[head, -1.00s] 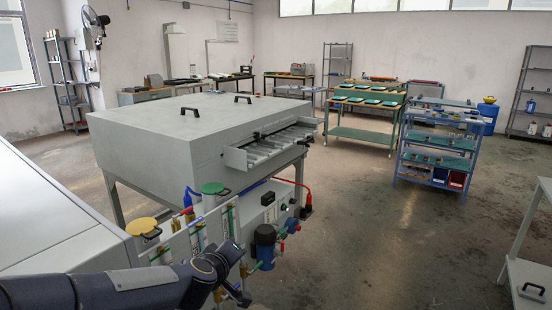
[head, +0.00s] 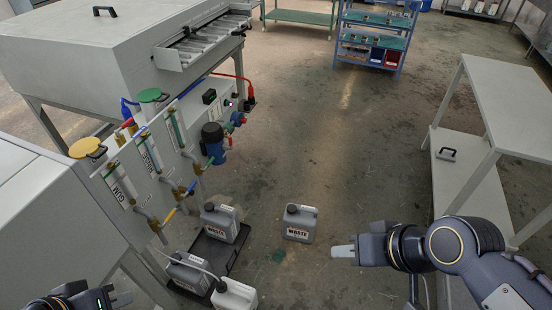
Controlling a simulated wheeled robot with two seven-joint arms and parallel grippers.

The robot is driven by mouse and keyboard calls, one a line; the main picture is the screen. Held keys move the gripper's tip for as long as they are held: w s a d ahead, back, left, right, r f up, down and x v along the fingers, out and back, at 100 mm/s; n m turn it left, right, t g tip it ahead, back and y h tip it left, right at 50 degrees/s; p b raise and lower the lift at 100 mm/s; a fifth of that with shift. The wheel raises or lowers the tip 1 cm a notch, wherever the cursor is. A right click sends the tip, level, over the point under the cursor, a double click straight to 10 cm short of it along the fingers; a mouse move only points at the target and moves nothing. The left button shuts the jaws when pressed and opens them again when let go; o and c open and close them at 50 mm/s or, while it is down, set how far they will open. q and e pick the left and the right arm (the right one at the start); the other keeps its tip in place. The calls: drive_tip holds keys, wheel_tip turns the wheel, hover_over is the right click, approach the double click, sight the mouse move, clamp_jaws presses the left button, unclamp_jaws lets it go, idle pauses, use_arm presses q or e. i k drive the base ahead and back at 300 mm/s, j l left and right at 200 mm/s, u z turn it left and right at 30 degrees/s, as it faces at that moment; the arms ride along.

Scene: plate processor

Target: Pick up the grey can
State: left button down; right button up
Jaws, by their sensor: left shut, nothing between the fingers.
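A grey can (head: 299,222) with a "WASTE" label stands upright on the floor in the middle of the head view. A similar grey can (head: 221,221) stands on a black tray to its left, and another (head: 188,272) is nearer on the tray. My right gripper (head: 343,251) is to the right of the lone can in the picture, with its fingers pointing left; its opening cannot be made out. My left gripper (head: 121,300) is at the bottom left edge, shut and empty, and partly cut off.
A white can (head: 236,295) is at the front of the black tray (head: 222,252). The grey machine with tubes and a blue filter (head: 213,143) stands at left. A grey table with a lower shelf (head: 468,190) stands at right.

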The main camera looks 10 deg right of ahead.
sight(300, 227)
drive_tip(key=l+u, duration=0.15)
drive_tip(key=u, duration=0.6)
drive_tip(key=i+l+u, duration=0.1)
drive_tip(key=l+u, duration=0.35)
drive_tip(key=l, duration=0.3)
drive_tip(key=l+u, duration=0.45)
drive_tip(key=l, duration=1.1)
drive_tip(key=k+l+u, duration=0.1)
drive_tip(key=l, duration=0.7)
